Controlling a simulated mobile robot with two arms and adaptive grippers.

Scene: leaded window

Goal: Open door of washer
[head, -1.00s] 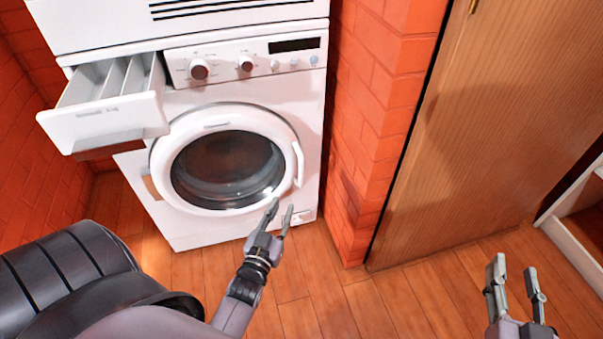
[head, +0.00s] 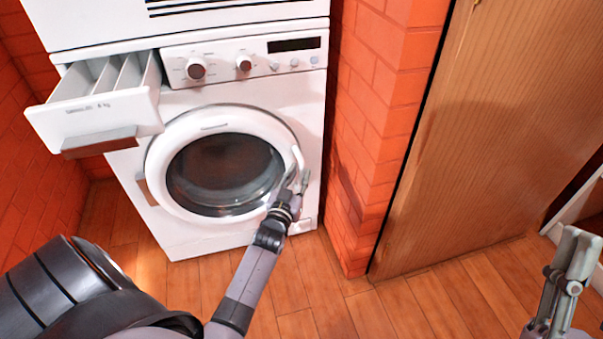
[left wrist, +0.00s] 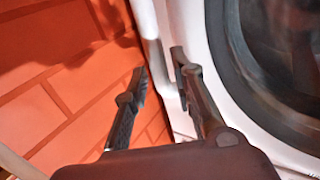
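The white washer (head: 235,90) has a round door (head: 160,165) with dark glass, which looks closed. Its white handle (head: 298,158) is on the door's right side. My left gripper (head: 302,182) is at the lower part of this handle with its fingers pointing up. In the left wrist view my left gripper (left wrist: 162,75) is open, with the white handle (left wrist: 156,50) seemingly between its fingers. I cannot tell if they touch it. My right gripper (head: 575,250) is at the lower right, away from the washer, seen edge-on.
The detergent drawer (head: 95,118) is pulled out at the washer's upper left. A red brick wall (head: 370,140) stands close to the right of the door handle. A wooden door (head: 480,130) is further right. The wooden floor (head: 300,290) in front is clear.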

